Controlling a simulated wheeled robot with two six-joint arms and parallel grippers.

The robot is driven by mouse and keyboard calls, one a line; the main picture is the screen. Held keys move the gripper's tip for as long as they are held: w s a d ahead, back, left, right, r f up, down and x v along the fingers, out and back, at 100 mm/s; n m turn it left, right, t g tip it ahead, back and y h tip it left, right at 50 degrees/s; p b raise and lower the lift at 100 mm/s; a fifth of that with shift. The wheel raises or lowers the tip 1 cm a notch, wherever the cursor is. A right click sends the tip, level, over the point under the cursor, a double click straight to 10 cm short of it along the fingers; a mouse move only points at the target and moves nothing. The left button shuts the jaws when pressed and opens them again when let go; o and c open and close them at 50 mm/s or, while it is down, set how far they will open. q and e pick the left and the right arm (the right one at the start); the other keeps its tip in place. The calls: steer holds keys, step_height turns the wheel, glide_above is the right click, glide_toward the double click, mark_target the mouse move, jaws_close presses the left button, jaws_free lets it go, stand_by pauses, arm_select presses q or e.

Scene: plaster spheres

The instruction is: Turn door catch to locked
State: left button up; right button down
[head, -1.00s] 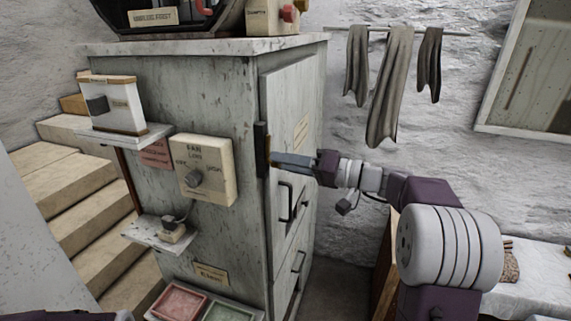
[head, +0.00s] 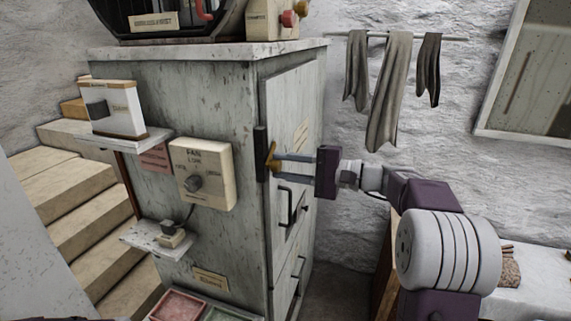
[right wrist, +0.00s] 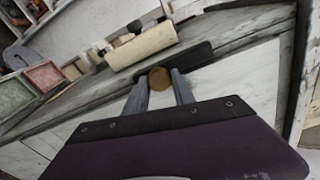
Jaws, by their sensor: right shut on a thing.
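The door catch (head: 272,160) is a small brass piece on a dark upright plate (head: 261,153) at the edge of the grey cabinet's door (head: 290,110). In the right wrist view the catch (right wrist: 159,78) shows as a round brass end between the fingertips. My right gripper (head: 279,166) comes in from the right and is shut on the catch, its fingers one above the other in the head view. The fingers hide part of the catch, and I cannot read any locked mark. My left gripper is not in view.
A fan box (head: 203,174) with a knob and a small shelf (head: 158,240) stick out from the cabinet's side. A door handle (head: 286,205) lies just below my right gripper. Cloths (head: 386,90) hang on the wall behind. Steps (head: 70,195) rise at the left.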

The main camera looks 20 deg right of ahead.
steer(key=m+p, duration=0.1)
steer(key=m, duration=0.2)
steer(key=shift+r+p, duration=0.1)
steer(key=shift+p, duration=0.3)
steer(key=shift+m+g+p, duration=0.3)
steer(key=shift+m+p, duration=0.55)
steer(key=shift+m, duration=0.65)
steer(key=c, duration=1.1)
jaws_free()
steer(key=shift+o, duration=0.2)
steer(key=shift+a, duration=0.1)
